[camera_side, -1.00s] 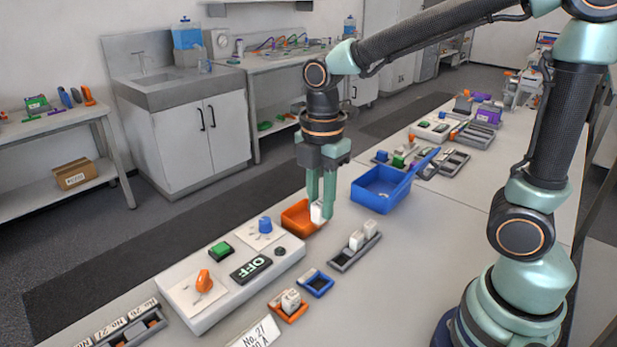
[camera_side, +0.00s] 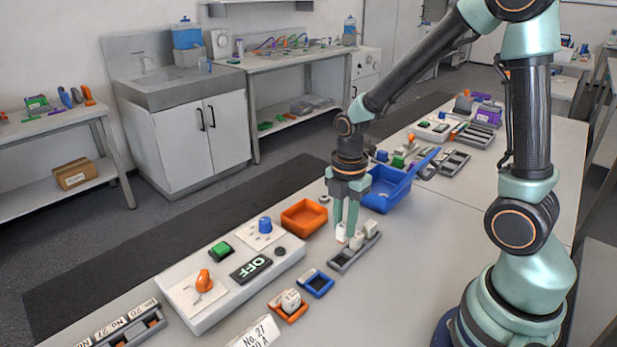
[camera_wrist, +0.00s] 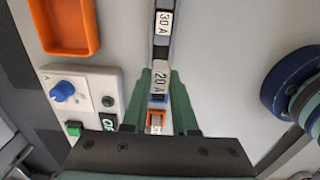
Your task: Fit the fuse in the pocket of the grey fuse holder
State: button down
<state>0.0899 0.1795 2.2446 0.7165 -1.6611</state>
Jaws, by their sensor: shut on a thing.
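The grey fuse holder (camera_side: 345,263) is a long tray beyond the small blue holder in the side view. Two white fuses, one at its far end (camera_side: 370,228) and one nearer (camera_side: 356,242), show at it. My gripper (camera_side: 346,234) is shut on a white fuse (camera_side: 341,233) at the holder. In the wrist view the fuse between my fingers (camera_wrist: 159,83) reads "20 A". Another fuse, marked "30 A" (camera_wrist: 164,23), stands in the grey holder ahead of it. My fingers hide the holder's near part there, and I cannot tell whether the held fuse touches the holder.
An empty orange bin (camera_side: 304,217) and a blue bin (camera_side: 388,190) stand behind. The small blue holder (camera_side: 317,285) is empty; the orange holder (camera_side: 288,306) carries a white fuse. The control box (camera_side: 228,300) reading OFF lies to the left. The table right of the holder is clear.

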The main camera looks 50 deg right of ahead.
jog(key=shift+f, duration=3.1)
jog(key=shift+f, duration=0.2)
jog(key=c, duration=0.6)
grip_release()
notch_tip(320, 180, up, 11)
jog(key=shift+r, duration=0.7)
jog(key=s+a+r+m+t, duration=0.1)
jog(key=r+m+t, duration=0.1)
jog(key=m, duration=0.4)
jog(key=s+a+r+m+t, duration=0.1)
jog(key=r+m, duration=0.4)
jog(key=m, duration=0.1)
jog(key=s+a+r+m+t, duration=0.1)
jog(key=s+r+m+t, duration=0.1)
jog(key=m, duration=0.4)
jog(key=shift+r+t, duration=0.3)
jog(key=shift+r, duration=0.45)
